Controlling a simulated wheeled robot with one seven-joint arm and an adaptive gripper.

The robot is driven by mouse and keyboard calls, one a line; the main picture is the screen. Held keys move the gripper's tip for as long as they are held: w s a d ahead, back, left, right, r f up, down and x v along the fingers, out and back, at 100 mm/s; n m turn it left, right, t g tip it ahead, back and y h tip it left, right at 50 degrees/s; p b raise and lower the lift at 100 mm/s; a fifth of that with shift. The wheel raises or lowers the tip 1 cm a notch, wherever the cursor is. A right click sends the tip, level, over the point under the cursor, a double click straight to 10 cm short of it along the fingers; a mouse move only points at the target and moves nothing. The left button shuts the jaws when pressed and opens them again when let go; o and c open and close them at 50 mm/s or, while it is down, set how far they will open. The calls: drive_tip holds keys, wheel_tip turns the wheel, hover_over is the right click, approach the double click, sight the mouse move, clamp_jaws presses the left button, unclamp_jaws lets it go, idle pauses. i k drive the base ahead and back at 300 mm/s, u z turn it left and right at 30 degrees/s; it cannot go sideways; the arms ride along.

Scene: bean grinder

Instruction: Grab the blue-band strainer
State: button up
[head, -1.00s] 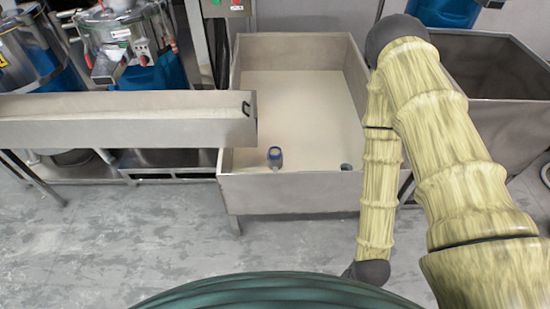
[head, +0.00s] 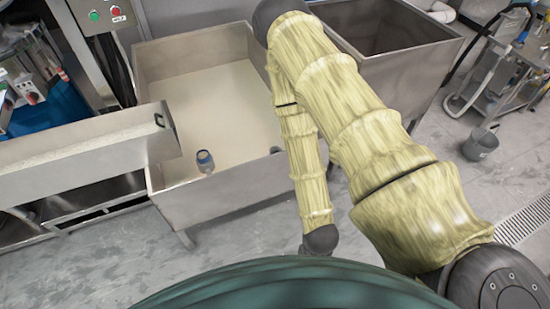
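A small object with a blue band (head: 205,161), which looks like the strainer, is in the steel bin near its front wall. Its lower part is pale and its finer shape is too small to tell. My arm, in a yellowish sleeve, reaches across the right side of the bin and folds back down. My gripper cannot be made out in this view. The arm does not touch the blue-banded object.
The steel bin (head: 228,192) holds a flat pale fill. A small dark object (head: 275,150) lies near its front right corner, beside my arm. A steel trough (head: 85,165) overhangs the left side. A second steel bin (head: 425,75) stands right. A grey bucket (head: 481,143) is on the open floor.

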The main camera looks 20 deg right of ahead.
sight(204, 157)
drive_tip(key=z, duration=0.15)
drive_tip(key=k, duration=1.3)
drive_tip(key=u, duration=0.05)
drive_tip(key=i, duration=0.5)
drive_tip(key=z, duration=0.8)
drive_tip(key=i, duration=1.1)
drive_tip(key=u, duration=0.4)
